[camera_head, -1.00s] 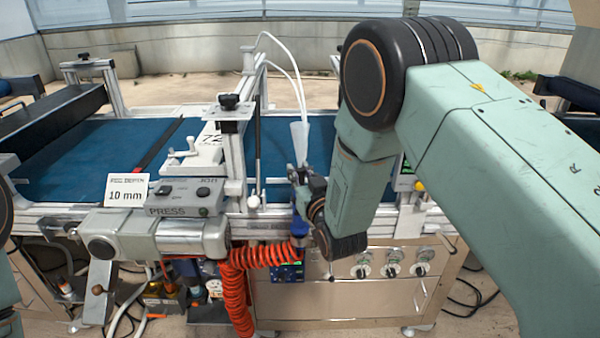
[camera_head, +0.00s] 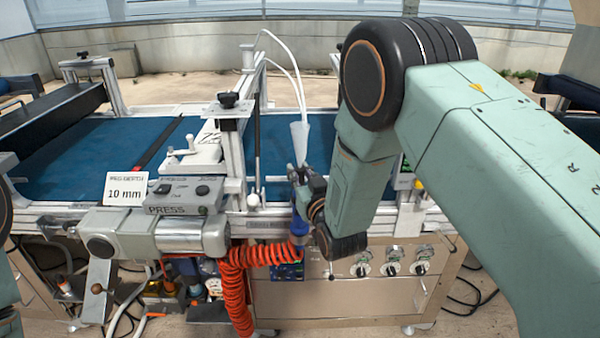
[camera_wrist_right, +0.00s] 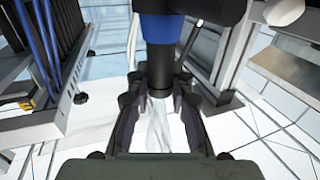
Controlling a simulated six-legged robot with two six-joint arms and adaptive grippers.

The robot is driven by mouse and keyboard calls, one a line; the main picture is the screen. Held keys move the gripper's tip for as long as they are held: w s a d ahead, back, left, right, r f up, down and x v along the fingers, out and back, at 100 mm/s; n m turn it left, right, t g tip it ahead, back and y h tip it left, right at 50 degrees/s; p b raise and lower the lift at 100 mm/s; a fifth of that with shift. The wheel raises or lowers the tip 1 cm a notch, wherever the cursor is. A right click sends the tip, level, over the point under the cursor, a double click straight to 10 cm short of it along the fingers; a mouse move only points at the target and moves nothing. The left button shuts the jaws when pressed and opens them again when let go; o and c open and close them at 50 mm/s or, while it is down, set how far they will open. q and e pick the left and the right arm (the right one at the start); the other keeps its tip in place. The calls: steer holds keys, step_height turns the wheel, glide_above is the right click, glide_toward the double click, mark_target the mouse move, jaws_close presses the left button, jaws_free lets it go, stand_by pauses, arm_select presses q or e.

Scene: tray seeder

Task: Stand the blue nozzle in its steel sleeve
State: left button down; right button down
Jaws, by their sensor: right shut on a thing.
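My right gripper (camera_head: 300,180) is at the front edge of the blue-belted machine, below a pale cone (camera_head: 299,140). It is shut on the blue nozzle (camera_head: 299,228), which hangs roughly upright with its blue part below the fingers. In the right wrist view the nozzle (camera_wrist_right: 160,28) shows a blue band and a black barrel between the fingers of the right gripper (camera_wrist_right: 160,100). A pale translucent shape shows beyond the fingers there. I cannot pick out the steel sleeve for certain. My left gripper is not in view.
A red coiled hose (camera_head: 234,290) runs beside the nozzle's lower end. The press box (camera_head: 182,192) and a "10 mm" card (camera_head: 126,189) stand to the left. A steel cabinet (camera_head: 340,300) with knobs is below right. White tubes hang above the cone.

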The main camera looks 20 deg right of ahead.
steer(key=shift+f+b, duration=0.3)
stand_by(0.5)
steer(key=c, duration=1.1)
jaws_free()
steer(key=shift+s+f, duration=0.1)
steer(key=s, duration=1.2)
steer(key=s+d+f+g, duration=0.2)
steer(key=s+f+g, duration=0.8)
steer(key=f, duration=0.7)
steer(key=s+f+g, duration=0.2)
steer(key=s+f, duration=0.1)
steer(key=s, duration=0.5)
steer(key=s+d+f+g, duration=0.1)
steer(key=s+f+g, duration=0.2)
steer(key=s, duration=0.6)
steer(key=s+f+g, duration=0.2)
steer(key=s+g, duration=0.1)
steer(key=s, duration=0.5)
steer(key=shift+s+d+f+m, duration=0.25)
steer(key=shift+d+f+m, duration=0.05)
steer(key=shift+f+m, duration=0.1)
